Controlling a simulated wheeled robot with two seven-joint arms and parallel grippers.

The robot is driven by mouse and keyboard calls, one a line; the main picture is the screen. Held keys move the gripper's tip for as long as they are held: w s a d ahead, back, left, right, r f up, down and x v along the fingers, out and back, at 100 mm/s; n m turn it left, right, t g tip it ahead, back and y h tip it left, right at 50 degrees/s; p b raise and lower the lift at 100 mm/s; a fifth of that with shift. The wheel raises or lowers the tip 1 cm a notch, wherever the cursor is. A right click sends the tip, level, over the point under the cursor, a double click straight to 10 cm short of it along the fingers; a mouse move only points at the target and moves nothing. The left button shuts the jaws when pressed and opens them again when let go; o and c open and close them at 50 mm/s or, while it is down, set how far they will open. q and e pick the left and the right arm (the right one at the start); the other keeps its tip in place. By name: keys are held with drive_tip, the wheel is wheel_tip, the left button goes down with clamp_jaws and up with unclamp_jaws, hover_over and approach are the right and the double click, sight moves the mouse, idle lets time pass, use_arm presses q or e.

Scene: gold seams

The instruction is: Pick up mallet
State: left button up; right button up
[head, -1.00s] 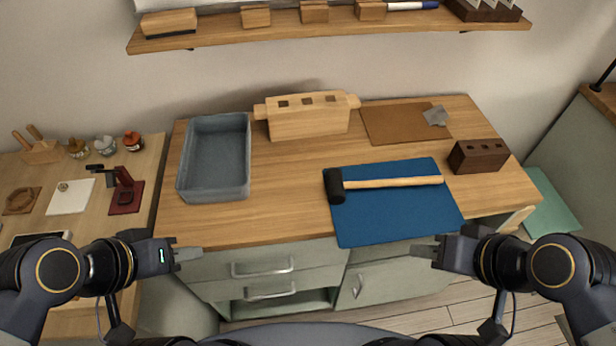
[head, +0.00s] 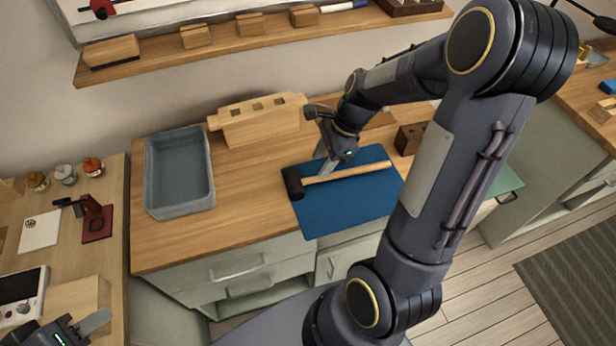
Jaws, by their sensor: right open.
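The mallet (head: 293,183), with a black head and a pale wooden handle, lies on the blue mat (head: 340,213) on the workbench. Its head is at the left and its handle runs right, slightly upward in the picture. My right gripper (head: 322,163) is open, with its fingers pointing down at the handle near the head. Part of the handle is hidden behind the gripper. I cannot tell whether the fingers touch it. My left gripper (head: 90,326) is at the bottom left, away from the mallet, and only partly in view.
A grey bin (head: 180,208) stands on the left of the bench. A slotted wooden block (head: 258,124) stands behind the mallet. A dark brown block (head: 409,138) is to the right, close to my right arm. A shelf (head: 150,63) with several blocks runs above.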

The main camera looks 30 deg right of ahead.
sight(311, 179)
drive_tip(key=x, duration=0.7)
drive_tip(key=shift+d+f, duration=0.1)
drive_tip(key=shift+f, duration=0.05)
drive_tip(key=shift+w, duration=0.1)
clamp_jaws()
